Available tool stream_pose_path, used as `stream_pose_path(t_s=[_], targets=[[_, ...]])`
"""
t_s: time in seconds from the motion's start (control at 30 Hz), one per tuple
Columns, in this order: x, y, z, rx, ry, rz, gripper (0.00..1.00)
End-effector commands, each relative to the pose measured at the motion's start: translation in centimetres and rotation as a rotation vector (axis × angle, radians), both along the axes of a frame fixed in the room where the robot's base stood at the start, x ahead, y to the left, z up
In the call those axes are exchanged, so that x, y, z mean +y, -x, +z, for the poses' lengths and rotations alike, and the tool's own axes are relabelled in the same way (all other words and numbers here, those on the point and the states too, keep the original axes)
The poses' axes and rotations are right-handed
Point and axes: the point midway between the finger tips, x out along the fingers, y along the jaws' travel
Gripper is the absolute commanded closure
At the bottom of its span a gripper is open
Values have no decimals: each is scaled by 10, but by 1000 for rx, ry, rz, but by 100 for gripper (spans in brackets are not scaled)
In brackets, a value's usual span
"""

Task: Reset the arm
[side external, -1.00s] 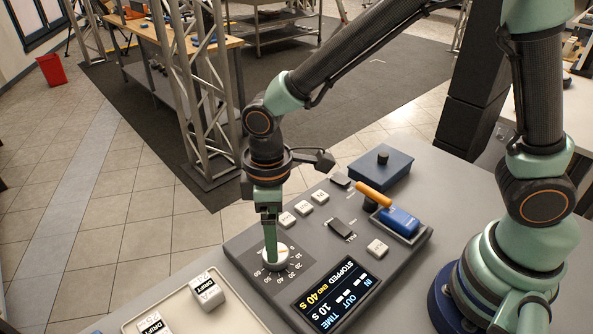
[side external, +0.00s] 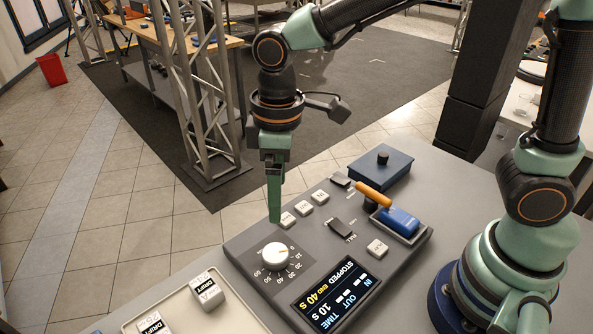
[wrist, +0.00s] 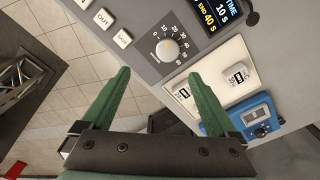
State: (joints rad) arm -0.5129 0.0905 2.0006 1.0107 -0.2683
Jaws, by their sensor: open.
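My gripper (side external: 274,215) is green and points down, raised above the grey control panel (side external: 240,246) near its far left edge. In the wrist view my gripper (wrist: 158,80) has its two fingers spread wide with nothing between them. The white dial knob (side external: 275,254) sits on the panel just below and apart from the fingertips; it also shows in the wrist view (wrist: 167,48) ahead of the fingers. The panel screen (side external: 338,292) reads STOPPED, END 40 S and OUT TIME 10 S.
Several white buttons (side external: 304,208), a black rocker switch (side external: 341,228) and an orange-handled lever (side external: 374,194) stand on the panel. A blue box (side external: 381,167) is behind. A tray (side external: 180,314) with white DRIFT blocks (side external: 206,291) lies at the front left. Space above is free.

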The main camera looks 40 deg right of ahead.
Motion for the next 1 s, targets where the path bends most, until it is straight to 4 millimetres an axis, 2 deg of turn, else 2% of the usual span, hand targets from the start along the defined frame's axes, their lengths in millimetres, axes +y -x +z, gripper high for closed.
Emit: stream_pose_path(t_s=[0.2,0.5,0.7,1.0], targets=[[-66,-1,40,-134,-72,-253,6],[-148,21,69,-327,-152,-601,6],[-176,34,74,-408,-181,-736,6],[-182,37,75,-426,-187,-768,6]])
